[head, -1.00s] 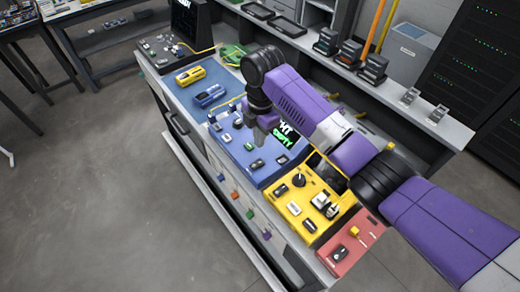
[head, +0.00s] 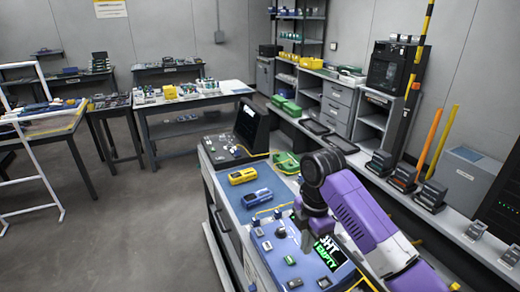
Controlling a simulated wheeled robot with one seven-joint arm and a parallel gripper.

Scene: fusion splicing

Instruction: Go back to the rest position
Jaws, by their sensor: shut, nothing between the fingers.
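My purple and black arm reaches in from the lower right in the head view. My gripper (head: 306,240) points down over the blue panel (head: 272,262) of the workbench, beside a dark screen with green and white lettering (head: 328,250). Its fingers are small and partly blend with the panel, but they look closed with nothing held. Whether the fingertips touch the panel cannot be told.
A yellow tool (head: 242,176) and a blue tool (head: 257,198) lie on the blue mat beyond my gripper. A black monitor (head: 251,128) stands at the bench's far end. A long shelf (head: 440,218) runs along the right. Open floor (head: 150,250) lies to the left.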

